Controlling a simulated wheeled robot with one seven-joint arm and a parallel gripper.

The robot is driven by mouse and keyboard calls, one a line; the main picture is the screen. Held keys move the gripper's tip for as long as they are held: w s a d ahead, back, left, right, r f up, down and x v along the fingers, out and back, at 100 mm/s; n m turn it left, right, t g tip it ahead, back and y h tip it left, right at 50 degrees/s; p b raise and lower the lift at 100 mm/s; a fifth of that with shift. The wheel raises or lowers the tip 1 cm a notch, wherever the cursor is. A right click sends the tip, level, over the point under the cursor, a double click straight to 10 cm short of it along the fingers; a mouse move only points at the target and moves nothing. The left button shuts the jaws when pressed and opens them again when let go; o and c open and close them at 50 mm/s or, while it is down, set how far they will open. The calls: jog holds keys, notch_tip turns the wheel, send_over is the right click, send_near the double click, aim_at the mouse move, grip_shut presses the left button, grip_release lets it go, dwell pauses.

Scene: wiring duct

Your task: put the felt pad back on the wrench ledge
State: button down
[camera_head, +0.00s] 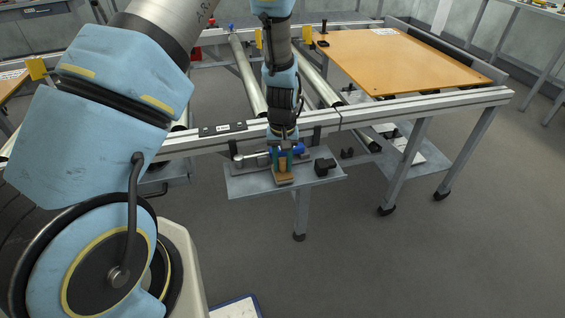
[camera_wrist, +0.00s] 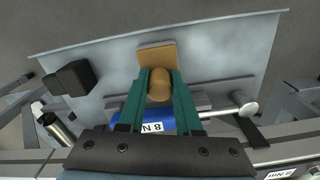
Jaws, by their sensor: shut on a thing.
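The felt pad is a tan square piece (camera_wrist: 157,57) with a rounded brown grip (camera_wrist: 160,86). My gripper (camera_wrist: 160,80) has its green fingers shut on this grip. In the head view the pad (camera_head: 284,180) shows just below my gripper (camera_head: 283,163), over the front part of the grey wrench ledge (camera_head: 240,184). I cannot tell whether its underside touches the ledge. A wrench with a silver shaft and round end (camera_wrist: 246,109) and a blue labelled part (camera_wrist: 125,118) lies along the back of the ledge, partly hidden by my fingers.
A black block (camera_head: 324,166) stands on the ledge right of my gripper; it also shows in the wrist view (camera_wrist: 73,77). A metal rail (camera_head: 370,113) runs behind the ledge. An orange-brown board (camera_head: 400,58) lies on the frame at the back right.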

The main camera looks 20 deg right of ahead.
aim_at(282, 160)
jog(key=shift+f, duration=0.15)
jog(key=c, duration=0.6)
grip_release()
notch_tip(282, 160, up, 12)
jog(key=b, duration=0.1)
jog(key=shift+r+b, duration=0.2)
jog(key=shift+b, duration=0.15)
jog(key=w+a+r+n, duration=0.1)
jog(key=a+r, duration=0.2)
jog(key=a, duration=0.6)
jog(key=w+a+r+n, duration=0.1)
jog(key=a+r, duration=0.2)
jog(key=a, duration=0.6)
jog(key=s+a+r, duration=0.1)
jog(key=s+a, duration=0.2)
jog(key=a, duration=0.3)
jog(key=s+a+r+n+t, duration=0.1)
jog(key=s+a+r, duration=0.1)
jog(key=a, duration=0.4)
jog(key=shift+s+t, duration=0.3)
jog(key=shift+s, duration=0.15)
jog(key=shift+a+r, duration=0.1)
